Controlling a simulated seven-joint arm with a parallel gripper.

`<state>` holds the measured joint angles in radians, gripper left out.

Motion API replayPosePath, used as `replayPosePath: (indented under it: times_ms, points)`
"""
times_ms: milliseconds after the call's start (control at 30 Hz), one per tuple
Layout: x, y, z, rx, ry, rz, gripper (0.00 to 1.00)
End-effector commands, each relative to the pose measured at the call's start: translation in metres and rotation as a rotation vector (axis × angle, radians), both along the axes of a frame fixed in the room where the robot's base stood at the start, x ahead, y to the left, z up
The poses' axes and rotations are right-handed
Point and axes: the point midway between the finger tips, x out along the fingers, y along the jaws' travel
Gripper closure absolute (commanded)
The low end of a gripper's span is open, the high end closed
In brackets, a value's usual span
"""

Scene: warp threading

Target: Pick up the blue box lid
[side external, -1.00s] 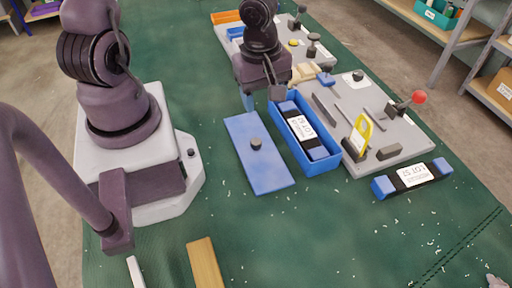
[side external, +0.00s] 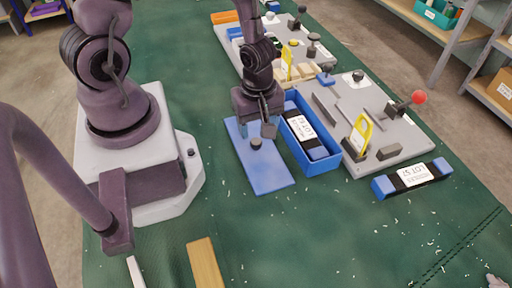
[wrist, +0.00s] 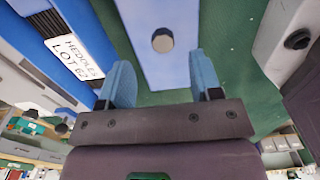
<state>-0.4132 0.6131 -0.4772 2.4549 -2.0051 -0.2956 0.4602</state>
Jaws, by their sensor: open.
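The blue box lid (side external: 262,170) lies flat on the green mat, with a dark round knob (side external: 256,144) on it. In the wrist view the lid (wrist: 160,70) and its knob (wrist: 162,40) show ahead of the fingers. My gripper (side external: 256,132) is above the far part of the lid, close behind the knob, and is apart from it. In the wrist view my gripper (wrist: 165,85) has its two blue fingers spread with nothing between them. The open blue box (side external: 322,164) stands just right of the lid, holding a blue-and-black bundle with a white label (side external: 303,128).
A grey fixture board (side external: 385,148) with a yellow tag and a red-knobbed lever stands right of the box. Another labelled bundle (side external: 412,178) lies at the right. A wooden bar (side external: 204,264) lies in front. The mat (side external: 300,235) before the lid is clear.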

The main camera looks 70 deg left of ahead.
Motion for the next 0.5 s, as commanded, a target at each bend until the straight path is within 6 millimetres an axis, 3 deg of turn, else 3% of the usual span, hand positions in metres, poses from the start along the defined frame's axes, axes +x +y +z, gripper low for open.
replayPosePath:
  times_ms: [500]
  points:
    - [-0.004, 0.002, -0.037, 0.002, 0.009, -0.003, 0.41]
